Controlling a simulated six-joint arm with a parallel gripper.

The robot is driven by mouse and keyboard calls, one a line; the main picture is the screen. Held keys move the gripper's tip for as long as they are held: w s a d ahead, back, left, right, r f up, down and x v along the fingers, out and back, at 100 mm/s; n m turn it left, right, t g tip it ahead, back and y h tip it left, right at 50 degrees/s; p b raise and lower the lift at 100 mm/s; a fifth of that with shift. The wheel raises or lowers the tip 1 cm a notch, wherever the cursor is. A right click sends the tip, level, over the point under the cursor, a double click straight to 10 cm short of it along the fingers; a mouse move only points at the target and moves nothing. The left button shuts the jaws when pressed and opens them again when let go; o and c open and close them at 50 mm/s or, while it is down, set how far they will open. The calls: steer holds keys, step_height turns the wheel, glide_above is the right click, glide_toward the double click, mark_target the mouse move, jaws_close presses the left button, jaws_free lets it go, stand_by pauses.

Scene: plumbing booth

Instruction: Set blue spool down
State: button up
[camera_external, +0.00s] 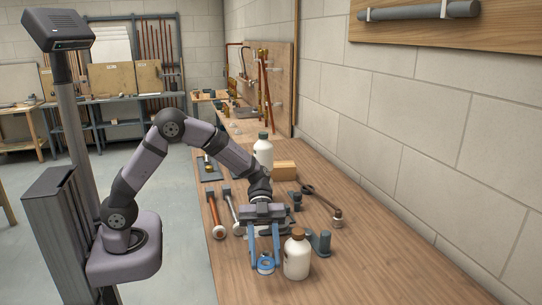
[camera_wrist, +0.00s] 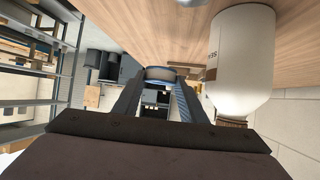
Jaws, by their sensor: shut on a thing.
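The blue spool (camera_external: 265,265) is between the fingertips of my gripper (camera_external: 265,258), low over the near part of the wooden bench. It also shows in the wrist view as a blue and white ring (camera_wrist: 160,74) at the ends of my gripper's two fingers (camera_wrist: 157,88). My gripper is shut on the spool and points down in the external view. I cannot tell whether the spool touches the bench top.
A white bottle with a brown cap (camera_external: 297,256) stands close right of my gripper. A grey pipe fitting (camera_external: 320,243) stands behind it. The front right of the bench (camera_external: 365,270) is clear.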

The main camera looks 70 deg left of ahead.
mark_target(265, 282)
steer(key=shift+f+p, duration=0.55)
steer(key=shift+f, duration=2.75)
steer(key=shift+f+b, duration=0.2)
steer(key=shift+b, duration=0.1)
steer(key=o, duration=1)
steer(key=shift+r, duration=0.15)
steer(key=shift+r+p, duration=0.1)
steer(key=shift+p, duration=0.2)
steer(key=b+v, duration=0.3)
steer(key=v, duration=0.7)
steer(key=shift+a, duration=0.15)
steer(key=shift+o, duration=0.5)
steer(key=shift+v, duration=0.9)
